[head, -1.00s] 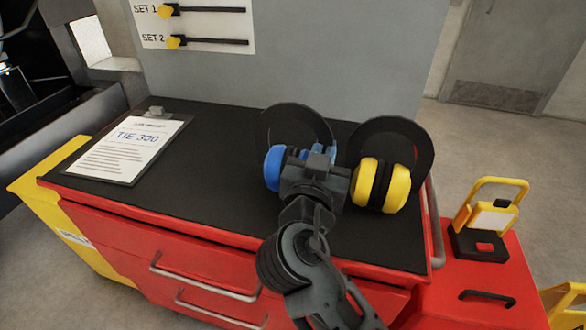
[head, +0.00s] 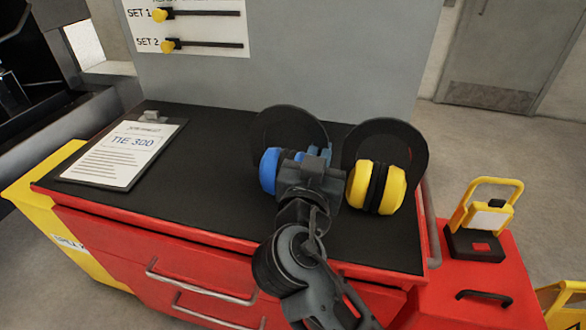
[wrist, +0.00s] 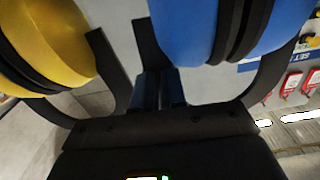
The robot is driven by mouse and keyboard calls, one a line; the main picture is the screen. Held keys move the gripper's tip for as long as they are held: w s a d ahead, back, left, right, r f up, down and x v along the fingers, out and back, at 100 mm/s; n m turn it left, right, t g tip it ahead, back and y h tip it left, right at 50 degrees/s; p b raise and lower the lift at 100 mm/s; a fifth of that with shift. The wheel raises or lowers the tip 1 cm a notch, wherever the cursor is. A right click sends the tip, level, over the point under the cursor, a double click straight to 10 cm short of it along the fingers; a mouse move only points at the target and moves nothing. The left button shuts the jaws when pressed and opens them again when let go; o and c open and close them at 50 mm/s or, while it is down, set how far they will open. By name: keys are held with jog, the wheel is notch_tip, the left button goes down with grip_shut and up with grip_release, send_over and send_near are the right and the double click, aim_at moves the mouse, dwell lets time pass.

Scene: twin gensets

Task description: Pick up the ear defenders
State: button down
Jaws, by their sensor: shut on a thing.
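Two ear defenders stand side by side on the black top of a red tool cabinet. The blue pair (head: 269,171) is on the left, with its dark headband up behind the cup. The yellow pair (head: 391,188) is to its right. My gripper (head: 318,158) is at the blue pair and shut on it, covering part of it in the head view. In the wrist view, the blue cups (wrist: 183,28) are just above my fingers (wrist: 158,88). The yellow cups (wrist: 52,38) show apart at the upper left.
A clipboard (head: 122,153) lies at the left of the black cabinet top (head: 200,190). A grey panel (head: 330,60) rises behind. A yellow work lamp (head: 487,215) stands on a lower red surface at the right. The top between clipboard and blue pair is clear.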

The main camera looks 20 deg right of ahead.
notch_tip(320, 180, up, 10)
jog(key=shift+r, duration=0.1)
dwell(0.4)
dwell(0.9)
